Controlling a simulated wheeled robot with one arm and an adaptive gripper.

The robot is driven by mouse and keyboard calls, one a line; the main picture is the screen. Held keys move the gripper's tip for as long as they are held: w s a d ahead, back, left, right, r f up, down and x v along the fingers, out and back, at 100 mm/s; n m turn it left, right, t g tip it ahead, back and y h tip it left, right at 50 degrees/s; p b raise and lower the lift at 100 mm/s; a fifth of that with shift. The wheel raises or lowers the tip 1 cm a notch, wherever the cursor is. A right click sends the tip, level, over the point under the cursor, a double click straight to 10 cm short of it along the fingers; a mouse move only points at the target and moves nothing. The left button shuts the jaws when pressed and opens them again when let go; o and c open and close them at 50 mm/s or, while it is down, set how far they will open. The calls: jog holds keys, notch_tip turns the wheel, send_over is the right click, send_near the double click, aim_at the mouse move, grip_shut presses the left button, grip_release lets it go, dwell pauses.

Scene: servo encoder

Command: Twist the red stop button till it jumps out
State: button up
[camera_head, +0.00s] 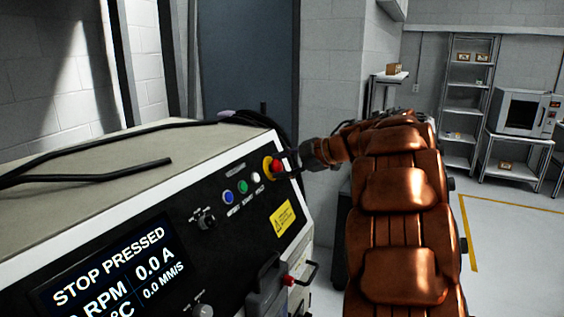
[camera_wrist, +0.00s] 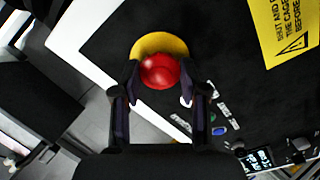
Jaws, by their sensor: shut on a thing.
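The red stop button (camera_head: 276,165) sits on a yellow surround at the upper right end of the black control panel (camera_head: 240,225). It also shows in the wrist view (camera_wrist: 160,71), with the yellow surround (camera_wrist: 158,45) behind it. My gripper (camera_head: 290,160) reaches it from the right in the head view. In the wrist view its two fingers (camera_wrist: 160,88) stand on either side of the red button, shut on it. The panel's screen (camera_head: 115,270) reads "STOP PRESSED", with 0.0 A and 0.0 MM/S.
White, green and blue buttons (camera_head: 243,187) lie in a row left of the stop button. A yellow warning label (camera_head: 283,217) and a red-tipped lever (camera_head: 290,281) are lower on the panel. A black cable (camera_head: 90,178) lies on the machine top. Shelves stand far right.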

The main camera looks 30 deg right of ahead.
jog(key=shift+m+p, duration=0.7)
jog(key=shift+p, duration=0.8)
jog(key=shift+m, duration=1)
jog(key=o, duration=0.9)
jog(key=v, duration=0.7)
